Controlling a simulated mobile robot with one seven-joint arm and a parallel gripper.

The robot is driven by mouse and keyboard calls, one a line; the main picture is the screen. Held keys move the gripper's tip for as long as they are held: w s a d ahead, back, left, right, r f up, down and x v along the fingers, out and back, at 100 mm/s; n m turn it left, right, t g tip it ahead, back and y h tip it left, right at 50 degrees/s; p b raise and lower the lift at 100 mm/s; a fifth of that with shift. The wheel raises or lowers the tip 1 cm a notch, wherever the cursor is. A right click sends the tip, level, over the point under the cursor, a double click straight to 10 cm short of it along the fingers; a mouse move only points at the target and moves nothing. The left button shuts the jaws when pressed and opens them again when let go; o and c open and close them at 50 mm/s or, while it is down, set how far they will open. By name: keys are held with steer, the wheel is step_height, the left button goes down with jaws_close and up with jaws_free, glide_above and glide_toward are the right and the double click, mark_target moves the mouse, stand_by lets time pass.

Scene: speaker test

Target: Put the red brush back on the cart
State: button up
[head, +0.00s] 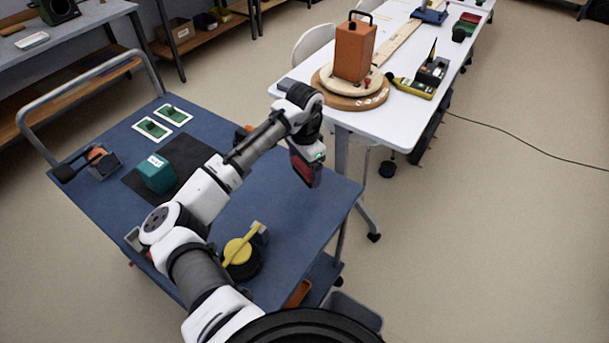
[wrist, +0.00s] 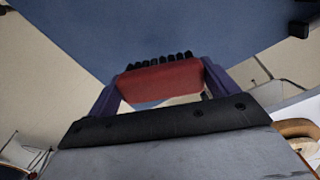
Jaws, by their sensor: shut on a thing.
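My gripper (wrist: 160,82) is shut on the red brush (wrist: 158,79), which lies crosswise between its two purple fingers with black bristles along its far side. In the head view my gripper (head: 306,174) hangs at the cart's right part, with the red of the brush (head: 300,168) partly hidden by the fingers. The cart (head: 305,225) has a blue top, which also fills the upper middle of the wrist view (wrist: 165,30). The brush looks held above the top; its exact height I cannot tell.
On the cart are a teal block (head: 157,173) on a black mat, two white cards with green pieces (head: 152,128), a grey-and-orange item (head: 102,160) and a yellow-topped round item (head: 240,250). The cart's right part is fairly clear. A white table (head: 400,115) stands beyond.

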mark_target(304, 178)
steer(key=shift+f+p, duration=0.4)
steer(key=shift+f, duration=2.1)
steer(key=shift+f, duration=0.1)
steer(key=o, duration=0.7)
step_height(304, 178, up, 12)
steer(key=b, duration=0.3)
